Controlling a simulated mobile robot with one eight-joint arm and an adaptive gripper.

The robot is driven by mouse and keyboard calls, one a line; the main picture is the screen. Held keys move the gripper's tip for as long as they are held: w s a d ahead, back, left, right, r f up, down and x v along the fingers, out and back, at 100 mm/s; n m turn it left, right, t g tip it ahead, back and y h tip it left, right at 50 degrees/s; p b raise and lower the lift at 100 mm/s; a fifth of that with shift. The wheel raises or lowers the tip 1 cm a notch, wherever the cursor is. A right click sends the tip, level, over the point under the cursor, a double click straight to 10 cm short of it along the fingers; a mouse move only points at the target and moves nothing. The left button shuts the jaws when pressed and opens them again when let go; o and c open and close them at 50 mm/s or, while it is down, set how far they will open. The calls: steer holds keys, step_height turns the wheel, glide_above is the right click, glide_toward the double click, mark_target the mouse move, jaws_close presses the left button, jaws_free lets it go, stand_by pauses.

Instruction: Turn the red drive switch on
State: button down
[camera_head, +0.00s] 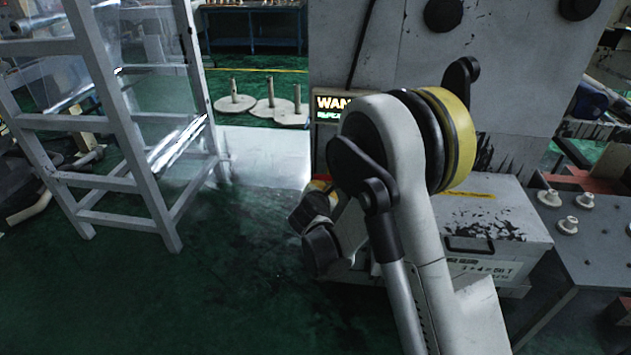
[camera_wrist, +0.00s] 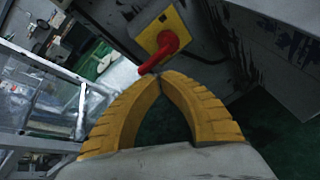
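The red drive switch (camera_wrist: 166,45) is a red rotary handle on a yellow plate (camera_wrist: 152,32), on the grey machine's side in the wrist view. Its handle slants down and to the left in that picture. My gripper (camera_wrist: 160,77) has two ridged yellow fingers, arched with their tips together and nothing seen between them. The tips appear just below the handle's lower end; I cannot tell whether they touch it. In the head view a small red and yellow patch (camera_head: 320,182) shows beside my arm, possibly the switch plate. My arm hides most of that area and my fingertips.
A lit sign (camera_head: 332,103) is on the grey machine (camera_head: 520,75). A grey box with a handle (camera_head: 500,225) stands below it. A grey metal frame (camera_head: 130,125) stands at the left. The green floor (camera_head: 200,300) between is clear. Round bases with posts (camera_head: 270,108) stand behind.

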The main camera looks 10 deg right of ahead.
steer(key=w+a+f+n+t, duration=0.1)
steer(key=a+f+n, duration=0.2)
steer(key=f+n, duration=0.3)
steer(key=shift+w+f+p, duration=0.35)
steer(key=shift+f, duration=0.6)
steer(key=b+x, duration=0.4)
steer(key=x, duration=0.6)
steer(key=shift+w+r+b, duration=0.1)
steer(key=shift+r+b, duration=0.35)
steer(key=shift+r, duration=1.7)
steer(key=shift+w, duration=0.1)
steer(key=shift+r, duration=0.1)
